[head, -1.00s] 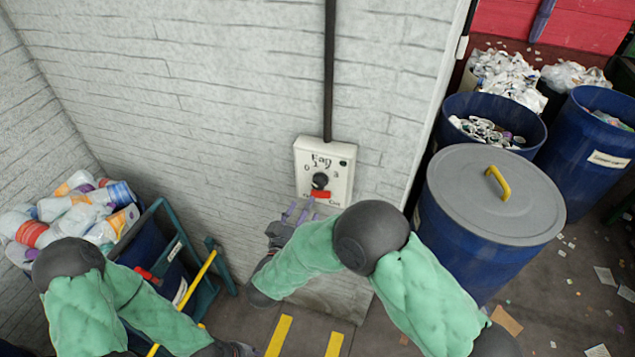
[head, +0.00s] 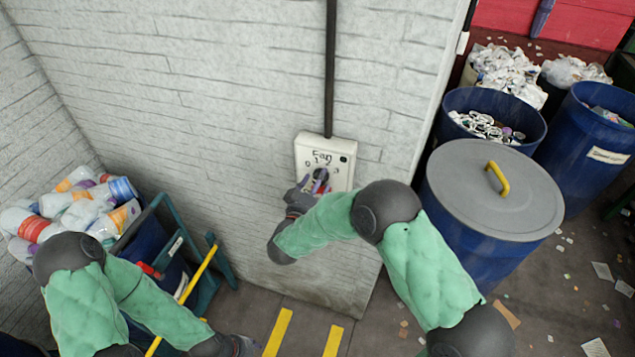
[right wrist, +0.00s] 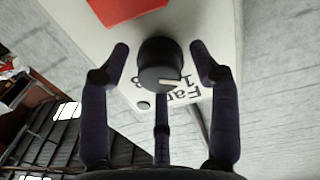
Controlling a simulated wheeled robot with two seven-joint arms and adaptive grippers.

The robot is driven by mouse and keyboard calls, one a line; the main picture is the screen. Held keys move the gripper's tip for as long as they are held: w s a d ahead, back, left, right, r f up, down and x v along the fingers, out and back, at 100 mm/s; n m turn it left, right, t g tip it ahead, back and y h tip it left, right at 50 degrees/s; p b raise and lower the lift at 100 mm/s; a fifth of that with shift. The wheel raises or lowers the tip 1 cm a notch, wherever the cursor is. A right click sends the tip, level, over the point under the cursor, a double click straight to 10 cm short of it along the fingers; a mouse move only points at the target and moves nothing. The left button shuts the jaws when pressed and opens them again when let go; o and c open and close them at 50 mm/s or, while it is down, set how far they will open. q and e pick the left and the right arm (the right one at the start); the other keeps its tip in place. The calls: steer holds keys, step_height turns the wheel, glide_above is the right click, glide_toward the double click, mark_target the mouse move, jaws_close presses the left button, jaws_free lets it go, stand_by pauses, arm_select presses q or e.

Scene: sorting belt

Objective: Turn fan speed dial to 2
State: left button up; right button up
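The fan control box (head: 342,150) is a white panel on the brick wall, marked "Fan" with numbers around a dial. Its round black dial (right wrist: 162,65) shows in the right wrist view, with a pale pointer line near the printed 1. In the head view my gripper partly hides the dial. My right gripper (head: 313,184) is at the box. In the right wrist view its purple fingers (right wrist: 160,62) are spread around the dial, with small gaps at the sides. A red part (right wrist: 125,8) of the box shows beside the dial. My left gripper (head: 240,346) is low in the head view, its fingers unclear.
A dark conduit (head: 331,70) runs up the wall from the box. A lidded blue barrel (head: 480,255) stands to the right, with open bins behind it. A bin of bottles (head: 150,250) with a teal and yellow frame stands at the left.

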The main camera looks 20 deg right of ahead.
steer(key=c, duration=0.9)
steer(key=shift+f+m+b, duration=0.1)
steer(key=shift+m+b, duration=0.8)
steer(key=shift+b, duration=0.2)
steer(key=shift+c, duration=0.2)
steer(key=m+b, duration=1.1)
steer(key=b, duration=0.2)
steer(key=shift+s+y, duration=0.15)
steer(key=shift+y, duration=0.15)
steer(key=shift+c, duration=0.6)
steer(key=shift+r+m+b, duration=0.25)
steer(key=shift+m+b, duration=1.15)
steer(key=shift+b, duration=0.15)
